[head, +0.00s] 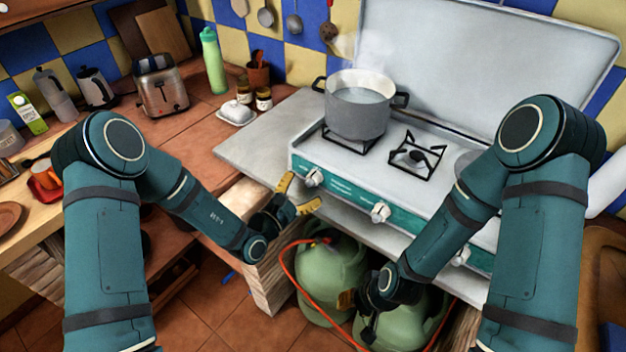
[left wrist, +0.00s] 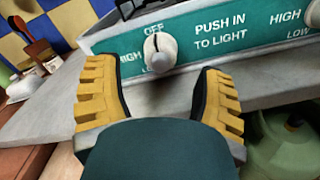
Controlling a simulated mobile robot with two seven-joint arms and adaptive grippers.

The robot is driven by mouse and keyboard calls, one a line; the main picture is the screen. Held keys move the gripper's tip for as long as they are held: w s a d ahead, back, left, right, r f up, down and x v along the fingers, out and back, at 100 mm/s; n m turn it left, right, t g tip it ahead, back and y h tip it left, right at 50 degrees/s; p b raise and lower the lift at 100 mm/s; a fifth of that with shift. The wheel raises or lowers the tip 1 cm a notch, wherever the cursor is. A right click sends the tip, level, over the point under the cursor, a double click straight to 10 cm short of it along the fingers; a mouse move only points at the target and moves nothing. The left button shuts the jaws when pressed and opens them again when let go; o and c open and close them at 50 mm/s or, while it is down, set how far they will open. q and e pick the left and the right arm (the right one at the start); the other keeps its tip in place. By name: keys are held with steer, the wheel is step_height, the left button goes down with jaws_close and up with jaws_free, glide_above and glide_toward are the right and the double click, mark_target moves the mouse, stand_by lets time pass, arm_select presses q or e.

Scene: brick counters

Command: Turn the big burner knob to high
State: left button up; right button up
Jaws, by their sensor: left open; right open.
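The camp stove (head: 340,190) has a teal front panel with white knobs. The left knob (head: 314,177) is below the burner with the pot. It also shows in the left wrist view (left wrist: 160,52), with OFF above it, HIGH at its left and LOW below; its dark mark points up towards OFF. The middle knob (head: 380,211) and right knob (head: 460,256) are further along the panel. My left gripper (head: 298,194) is open and empty in front of the left knob, its yellow fingertips either side and apart from it. My right gripper (head: 352,302) is low by the gas cylinders, open.
A grey pot (head: 357,118) with steaming liquid stands on the left burner. An empty burner (head: 418,155) is right of it. Green gas cylinders (head: 330,270) with an orange hose stand below the counter. A toaster (head: 162,86) and green bottle (head: 213,62) are at the back left.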

mark_target(308, 185)
arm_select(q)
steer(key=shift+x, duration=2.35)
jaws_close()
